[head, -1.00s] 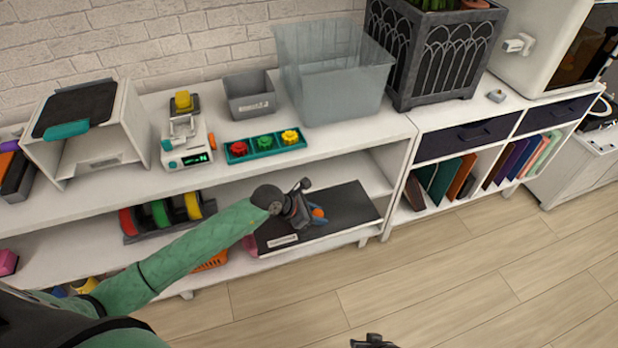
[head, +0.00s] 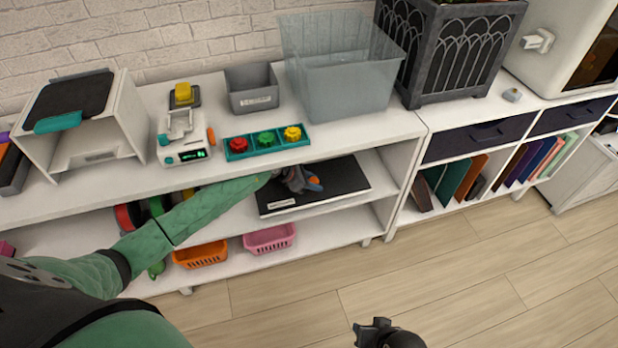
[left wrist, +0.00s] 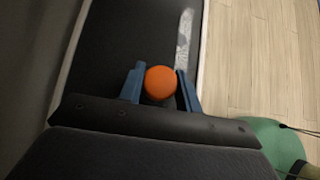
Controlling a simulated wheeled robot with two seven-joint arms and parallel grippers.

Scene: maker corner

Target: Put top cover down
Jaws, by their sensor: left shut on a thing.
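A flat black panel with a pale label strip, seemingly the top cover (head: 345,180), lies at the middle shelf, under the counter. My left gripper (head: 312,184) reaches in above it. It is shut on a round orange knob. In the left wrist view, the orange knob (left wrist: 160,82) sits between the blue fingers of the left gripper (left wrist: 161,88), with the black cover (left wrist: 120,35) behind it. I cannot tell whether the knob is fixed to the cover. My right gripper (head: 373,332) is at the bottom of the head view, over the floor; its finger opening is unclear.
The shelf unit's counter (head: 350,138) overhangs the cover. Above stand a clear bin (head: 345,85), a grey box (head: 252,95) and a teal tray (head: 267,152) with coloured knobs. Pink (head: 270,240) and orange (head: 200,256) baskets sit below. The floor (head: 450,270) is clear.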

